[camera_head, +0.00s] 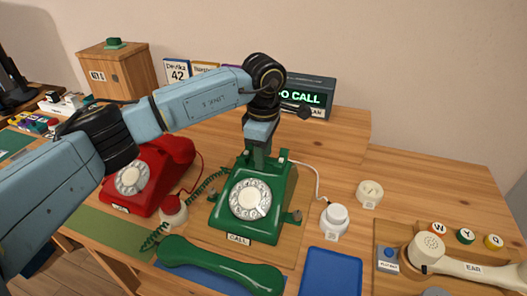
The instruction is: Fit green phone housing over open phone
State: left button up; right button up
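The green phone housing (262,229), with a white dial (250,199) and a CALL label on its front, is in the middle of the table. It looks upright, and whatever is beneath it is hidden. My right gripper is not in view.
A green handset (220,268) lies in front on a blue mat. A red phone (150,180) stands left, partly behind my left arm. A white round piece (335,217) on a cord and a blue tray (331,272) are at right, beside a wooden board (385,232) with a cream handset (465,268).

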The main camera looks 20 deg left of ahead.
pick_arm(q)
jog(key=shift+r, duration=0.2)
notch_tip(320, 180, up, 13)
jog(key=p, duration=0.2)
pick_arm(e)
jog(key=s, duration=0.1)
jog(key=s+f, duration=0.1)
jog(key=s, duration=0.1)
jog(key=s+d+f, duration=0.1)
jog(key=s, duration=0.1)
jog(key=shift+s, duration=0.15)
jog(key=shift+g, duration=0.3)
